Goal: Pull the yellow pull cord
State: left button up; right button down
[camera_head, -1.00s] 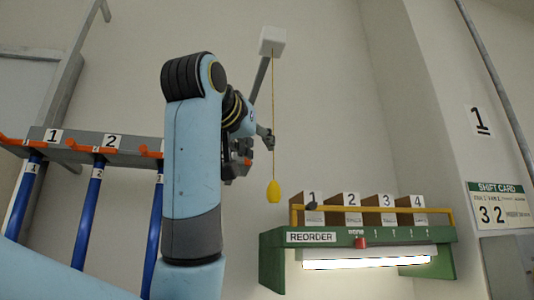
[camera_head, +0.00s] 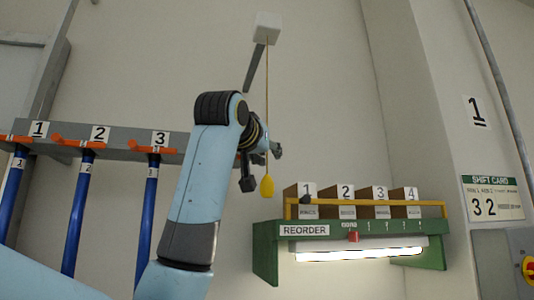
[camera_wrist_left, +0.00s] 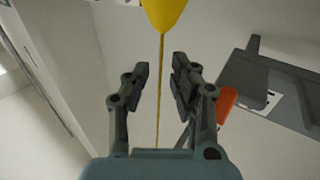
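The yellow pull cord (camera_head: 267,90) hangs from a white box (camera_head: 267,27) high on the wall, with a yellow knob (camera_head: 267,187) at its lower end. My left gripper (camera_head: 278,151) is beside the cord, a little above the knob. In the left wrist view, the left gripper (camera_wrist_left: 160,68) is open, its two fingers apart. There the cord (camera_wrist_left: 160,100) runs between the fingers in the picture, and the knob (camera_wrist_left: 163,12) shows at the top edge, past the fingertips. I cannot tell whether a finger touches the cord. My right gripper is not in view.
A green REORDER shelf (camera_head: 265,240) with numbered boxes and a lit lamp stands right of the knob. A grey rack (camera_head: 62,140) with blue rods and orange clips is at left. A shift card (camera_head: 493,198) hangs at right.

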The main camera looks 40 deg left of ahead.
pick_arm(q)
grip_shut()
jog(key=shift+o, duration=1.3)
grip_release()
